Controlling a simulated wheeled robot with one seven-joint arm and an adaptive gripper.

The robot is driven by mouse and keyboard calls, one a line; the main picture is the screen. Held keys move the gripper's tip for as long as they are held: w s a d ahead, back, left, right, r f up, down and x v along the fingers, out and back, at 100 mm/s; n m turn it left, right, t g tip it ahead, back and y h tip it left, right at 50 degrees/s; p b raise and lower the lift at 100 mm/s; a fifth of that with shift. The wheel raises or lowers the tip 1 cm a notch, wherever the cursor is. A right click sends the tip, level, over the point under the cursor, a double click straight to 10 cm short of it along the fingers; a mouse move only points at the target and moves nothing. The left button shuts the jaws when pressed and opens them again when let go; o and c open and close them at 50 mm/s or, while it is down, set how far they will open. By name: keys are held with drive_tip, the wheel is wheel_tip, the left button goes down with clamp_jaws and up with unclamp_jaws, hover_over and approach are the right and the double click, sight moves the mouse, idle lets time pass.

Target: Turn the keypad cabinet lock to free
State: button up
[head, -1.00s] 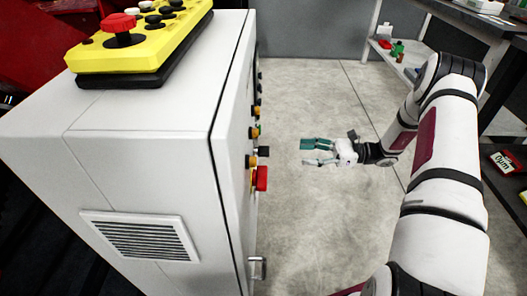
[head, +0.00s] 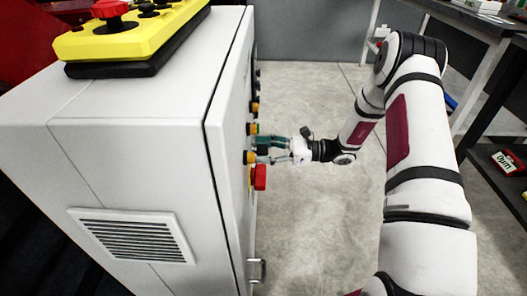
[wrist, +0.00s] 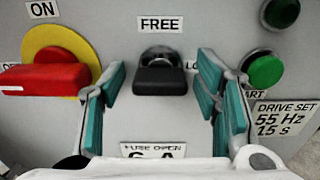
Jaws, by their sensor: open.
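The cabinet lock (wrist: 160,74) is a black knob below a FREE label (wrist: 160,24) in the wrist view. Part of a second label, starting "LO", shows to its right. My gripper (wrist: 160,98) is open, with one teal-padded finger on each side of the knob, apart from it. In the head view my gripper (head: 262,152) reaches the panel face of the grey cabinet (head: 165,130). The lock itself is hidden there behind the fingers.
A red switch (wrist: 45,76) on a yellow disc is close to the left finger. A green button (wrist: 264,70) is close to the right finger. A yellow pendant (head: 130,40) lies on the cabinet. Open floor (head: 310,220) lies right of the cabinet.

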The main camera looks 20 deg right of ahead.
drive_tip(key=c, duration=1.2)
drive_tip(key=shift+o, duration=0.2)
drive_tip(key=shift+n, duration=0.3)
drive_tip(key=n, duration=0.3)
drive_tip(key=shift+n+b, duration=0.3)
drive_tip(key=n, duration=0.4)
drive_tip(key=shift+b, duration=0.35)
drive_tip(key=n+b, duration=0.1)
drive_tip(key=n, duration=0.4)
drive_tip(key=n+b, duration=0.1)
drive_tip(key=n, duration=0.3)
drive_tip(key=shift+n+b, duration=0.3)
